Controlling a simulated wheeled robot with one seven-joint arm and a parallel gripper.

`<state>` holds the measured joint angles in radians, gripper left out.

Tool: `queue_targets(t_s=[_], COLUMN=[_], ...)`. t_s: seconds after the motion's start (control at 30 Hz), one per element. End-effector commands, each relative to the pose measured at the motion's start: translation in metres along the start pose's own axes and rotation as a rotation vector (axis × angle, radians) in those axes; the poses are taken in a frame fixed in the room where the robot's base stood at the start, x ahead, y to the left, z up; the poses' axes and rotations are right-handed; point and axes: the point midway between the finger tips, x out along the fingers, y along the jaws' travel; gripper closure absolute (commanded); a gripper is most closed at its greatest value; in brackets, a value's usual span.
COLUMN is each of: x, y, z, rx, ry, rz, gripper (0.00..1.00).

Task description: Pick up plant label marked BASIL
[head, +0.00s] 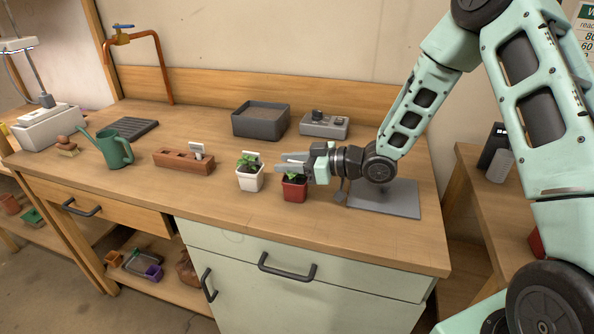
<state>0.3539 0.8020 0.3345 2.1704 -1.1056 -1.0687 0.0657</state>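My gripper (279,161) points left above the red pot, its two fingers apart with nothing seen between them. A small pale label (253,155) shows at the plant in the white pot (250,181), just left of my fingertips and apart from them. Another pale label (197,150) stands upright in a slotted reddish-brown wooden block (184,162) farther left. No writing can be read on either label, so I cannot tell which says BASIL. The red pot (294,190) holds a green plant, partly hidden by my gripper.
A green watering can (114,150) stands at the left. A dark grey tray (261,120) and a grey box with knobs (324,125) are at the back. A flat grey plate (395,198) lies under my arm. The bench front before the pots is clear.

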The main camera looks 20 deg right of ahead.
Motion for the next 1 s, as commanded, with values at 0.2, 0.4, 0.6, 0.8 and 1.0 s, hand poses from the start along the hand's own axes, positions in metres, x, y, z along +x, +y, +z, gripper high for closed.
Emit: queue_targets(t_s=[0.2, 0.4, 0.6, 0.8, 1.0], x=[0.0, -0.001, -0.001, -0.006, -0.014], y=[0.0, 0.0, 0.0, 0.0, 0.001], z=[0.0, 0.0, -0.002, -0.028, -0.067], rx=[0.0, 0.0, -0.001, -0.006, -0.006], ry=[0.0, 0.0, 0.0, 0.001, 0.001], rz=[0.0, 0.0, 0.0, 0.001, 0.001], gripper=[0.92, 1.0, 1.0, 1.0, 1.0])
